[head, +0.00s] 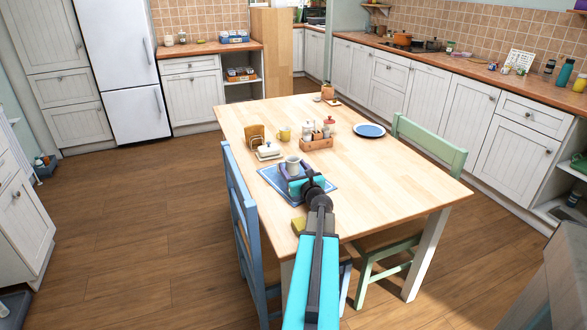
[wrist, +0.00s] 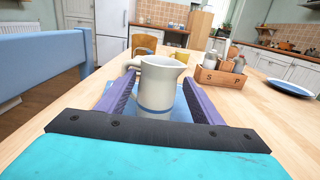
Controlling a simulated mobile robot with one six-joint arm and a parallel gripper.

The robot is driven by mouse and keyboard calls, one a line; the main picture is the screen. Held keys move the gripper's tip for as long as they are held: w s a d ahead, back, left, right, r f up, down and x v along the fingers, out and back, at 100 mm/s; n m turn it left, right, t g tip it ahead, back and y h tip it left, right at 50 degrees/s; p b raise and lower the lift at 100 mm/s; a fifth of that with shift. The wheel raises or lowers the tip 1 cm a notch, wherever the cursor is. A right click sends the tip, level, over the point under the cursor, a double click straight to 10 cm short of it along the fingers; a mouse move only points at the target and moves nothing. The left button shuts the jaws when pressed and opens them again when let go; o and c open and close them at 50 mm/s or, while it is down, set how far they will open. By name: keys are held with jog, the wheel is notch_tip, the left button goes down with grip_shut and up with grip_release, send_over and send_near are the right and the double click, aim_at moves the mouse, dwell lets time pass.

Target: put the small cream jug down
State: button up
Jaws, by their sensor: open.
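The small cream jug (wrist: 160,86) stands upright, with a blue band low on its body and its handle to the left. In the head view the jug (head: 292,165) is over the blue placemat (head: 319,192) near the table's left edge. My gripper (wrist: 161,98) is open, with one purple finger on each side of the jug. A gap shows between the jug and the right finger. The jug appears to rest on the mat, but its base is partly hidden by the gripper. In the head view my arm hides part of the mat.
A wooden caddy (head: 316,144) with shakers and bottles stands behind the mat. A butter dish (head: 269,152), toast rack (head: 256,136), yellow mug (head: 284,133) and blue plate (head: 369,130) are also on the table. A blue chair (head: 238,200) stands at the left.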

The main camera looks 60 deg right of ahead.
jog(key=shift+r, duration=0.15)
jog(key=shift+a, duration=0.1)
jog(key=v, duration=0.8)
jog(key=shift+s+a+b, duration=0.2)
jog(key=shift+s+b, duration=0.05)
jog(key=shift+b, duration=0.05)
jog(key=shift+s+a+r+p, duration=0.25)
jog(key=shift+s+p, duration=0.1)
jog(key=shift+p, duration=0.35)
jog(key=p+v, duration=0.1)
jog(key=p, duration=0.1)
jog(key=shift+s+a+f+p, duration=0.15)
jog(key=shift+s+a+p, duration=0.05)
jog(key=shift+s+p, duration=0.15)
jog(key=shift+s+a+f+p, duration=0.1)
jog(key=shift+s+a+p, duration=0.1)
jog(key=shift+p, duration=0.15)
